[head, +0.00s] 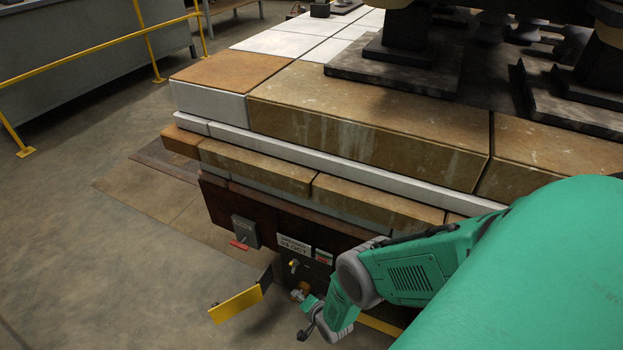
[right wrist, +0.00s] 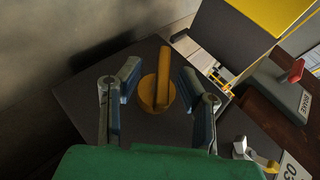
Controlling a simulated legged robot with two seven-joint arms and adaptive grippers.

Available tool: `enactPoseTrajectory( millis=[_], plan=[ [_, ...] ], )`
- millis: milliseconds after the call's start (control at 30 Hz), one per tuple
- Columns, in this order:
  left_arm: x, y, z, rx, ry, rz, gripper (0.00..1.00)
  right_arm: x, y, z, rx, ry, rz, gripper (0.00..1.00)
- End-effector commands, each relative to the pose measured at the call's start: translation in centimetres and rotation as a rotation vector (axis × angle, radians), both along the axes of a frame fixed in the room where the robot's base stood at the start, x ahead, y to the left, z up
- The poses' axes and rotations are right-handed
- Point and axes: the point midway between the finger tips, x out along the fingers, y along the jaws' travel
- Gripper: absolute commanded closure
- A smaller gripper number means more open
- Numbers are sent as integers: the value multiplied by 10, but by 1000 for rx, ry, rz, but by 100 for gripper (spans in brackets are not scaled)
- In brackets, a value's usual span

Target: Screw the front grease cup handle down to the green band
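The grease cup handle (right wrist: 163,67) is a yellow-orange bar on a round cap of the same colour, in the middle of the right wrist view against a dark plate (right wrist: 98,88). In the head view a small orange-brass piece (head: 299,291) shows beside my right gripper (head: 306,314), low at the centre. In the right wrist view my right gripper (right wrist: 160,82) is open, one finger on each side of the handle, with visible gaps. I cannot tell how deep the fingers reach. I cannot make out a green band on the cup. My left gripper is out of view.
A yellow plate (head: 236,304) juts out left of my right gripper. A brake box (head: 246,232) with a red lever, a small brass valve (head: 294,264) and a label plate (head: 294,245) sit close above. Stone blocks (head: 370,110) rise behind; open floor (head: 90,270) lies left.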

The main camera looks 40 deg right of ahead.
Motion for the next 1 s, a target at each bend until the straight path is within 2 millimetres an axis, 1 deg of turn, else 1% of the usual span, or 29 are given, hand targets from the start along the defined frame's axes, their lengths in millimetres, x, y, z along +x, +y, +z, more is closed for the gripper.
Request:
enactPoseTrajectory(
  millis=[233,700,867,1000],
  plan=[
    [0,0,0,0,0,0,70,-19,3,16,3,3,-1,67],
    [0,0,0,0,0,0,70,-75,7,56,2,2,-3,67],
    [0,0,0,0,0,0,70,-86,8,64,2,2,-3,67],
    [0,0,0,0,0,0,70,-88,8,67,1,0,-4,67]
  ],
)
